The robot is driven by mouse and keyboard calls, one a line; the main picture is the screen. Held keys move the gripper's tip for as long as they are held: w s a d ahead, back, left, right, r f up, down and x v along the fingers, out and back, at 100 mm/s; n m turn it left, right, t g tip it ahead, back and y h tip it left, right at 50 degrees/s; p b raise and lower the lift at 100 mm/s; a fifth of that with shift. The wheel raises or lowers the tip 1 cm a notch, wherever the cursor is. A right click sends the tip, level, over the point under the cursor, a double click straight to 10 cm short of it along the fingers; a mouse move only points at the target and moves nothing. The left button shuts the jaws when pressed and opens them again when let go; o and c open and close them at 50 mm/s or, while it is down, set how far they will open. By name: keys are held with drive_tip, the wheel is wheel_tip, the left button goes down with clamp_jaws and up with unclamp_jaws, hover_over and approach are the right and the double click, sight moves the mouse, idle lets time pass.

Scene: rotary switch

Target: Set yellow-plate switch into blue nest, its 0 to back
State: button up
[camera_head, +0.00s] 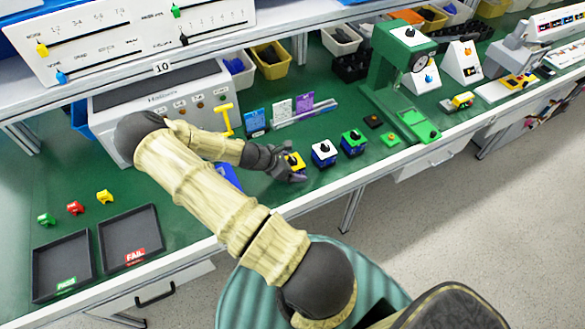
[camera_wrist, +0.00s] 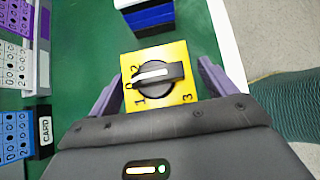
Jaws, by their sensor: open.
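The yellow-plate switch (camera_head: 296,160) stands on the green bench at the left end of a short row of switches. In the wrist view its yellow plate (camera_wrist: 181,53) has a black knob with a white pointer line toward the left. The figures 0, 1 and 2 are on the plate's left side and 3 is at its lower right. My gripper (camera_wrist: 160,76) is open, with one purple finger on each side of the switch; I cannot tell whether they touch it. A blue piece (camera_head: 228,176) shows partly behind my arm; I cannot tell whether it is the blue nest.
A white-plate switch (camera_head: 323,150) and a green-plate switch (camera_head: 352,138) stand to the right. Cards (camera_head: 279,111) stand behind them. A green press (camera_head: 392,72) is further right. PASS (camera_head: 46,246) and FAIL (camera_head: 121,219) trays lie at left. Bare bench lies in front of the switches.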

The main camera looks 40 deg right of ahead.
drive_tip(key=c, duration=1.2)
drive_tip(key=shift+r, duration=0.1)
wheel_tip(320, 180, up, 10)
drive_tip(key=shift+f+b, duration=0.1)
drive_tip(key=shift+b, duration=0.45)
